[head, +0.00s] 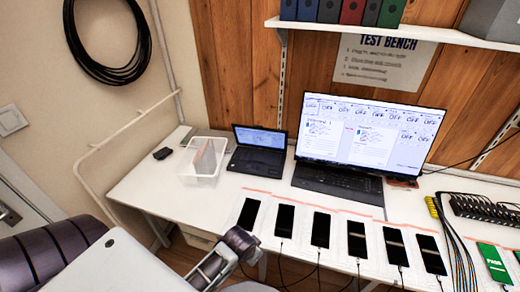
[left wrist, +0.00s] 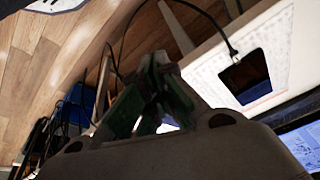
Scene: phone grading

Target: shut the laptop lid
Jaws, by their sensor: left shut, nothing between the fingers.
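A small black laptop (head: 258,150) stands open at the back left of the white table, its screen upright and lit. In the head view my left arm reaches in low at the front edge of the table, apart from both laptops. In the left wrist view a lit screen (left wrist: 302,140) shows at the right edge. My right gripper is not in view.
Several cabled phones (head: 284,221) lie in a row along the front of the table. A clear bin (head: 203,162) stands left of the small laptop. A cable bundle and a black hub (head: 485,210) are at the right. A shelf (head: 400,35) hangs above.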

